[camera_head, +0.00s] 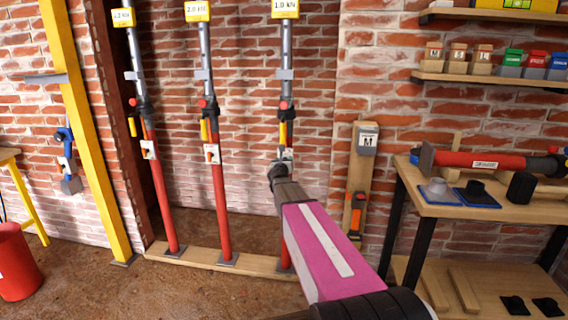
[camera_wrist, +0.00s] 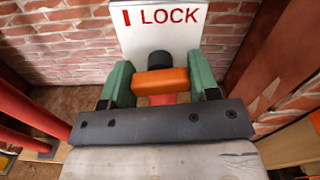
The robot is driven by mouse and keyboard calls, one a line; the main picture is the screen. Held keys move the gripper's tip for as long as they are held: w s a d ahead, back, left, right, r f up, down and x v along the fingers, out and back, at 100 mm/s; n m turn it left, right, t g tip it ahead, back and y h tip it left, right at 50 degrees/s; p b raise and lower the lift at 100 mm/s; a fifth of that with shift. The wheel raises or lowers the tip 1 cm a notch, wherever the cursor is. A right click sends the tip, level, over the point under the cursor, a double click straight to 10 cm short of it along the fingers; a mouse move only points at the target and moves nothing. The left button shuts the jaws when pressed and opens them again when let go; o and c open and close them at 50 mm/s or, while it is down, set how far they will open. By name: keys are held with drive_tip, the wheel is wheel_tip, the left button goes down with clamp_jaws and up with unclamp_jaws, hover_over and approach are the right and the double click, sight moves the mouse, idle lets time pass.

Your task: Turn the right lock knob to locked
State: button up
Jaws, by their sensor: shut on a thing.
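The right lock knob (camera_wrist: 160,85) is an orange bar with a dark hub, lying crosswise in the wrist view. Its white plate (camera_wrist: 163,35) above reads "LOCK" beside a short red upright mark. The green fingers of my gripper (camera_wrist: 161,78) stand at both ends of the bar, shut on it. In the head view my gripper (camera_head: 278,172) reaches the right red-and-grey prop (camera_head: 286,75) and hides its knob; only a bit of the white plate (camera_head: 288,154) shows.
The middle prop (camera_head: 219,205) and left prop (camera_head: 160,195) carry similar orange knobs on white plates. A yellow post (camera_head: 85,140) stands at far left.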

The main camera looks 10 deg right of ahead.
drive_tip(key=n, duration=1.2)
drive_tip(key=shift+f+n, duration=0.1)
drive_tip(key=shift+n, duration=0.2)
drive_tip(key=shift+a+n, duration=0.1)
drive_tip(key=shift+n, duration=1.7)
drive_tip(key=o, duration=0.9)
drive_tip(key=shift+s, duration=0.1)
drive_tip(key=v, duration=1)
drive_tip(key=shift+s+a, duration=0.2)
drive_tip(key=shift+s, duration=0.1)
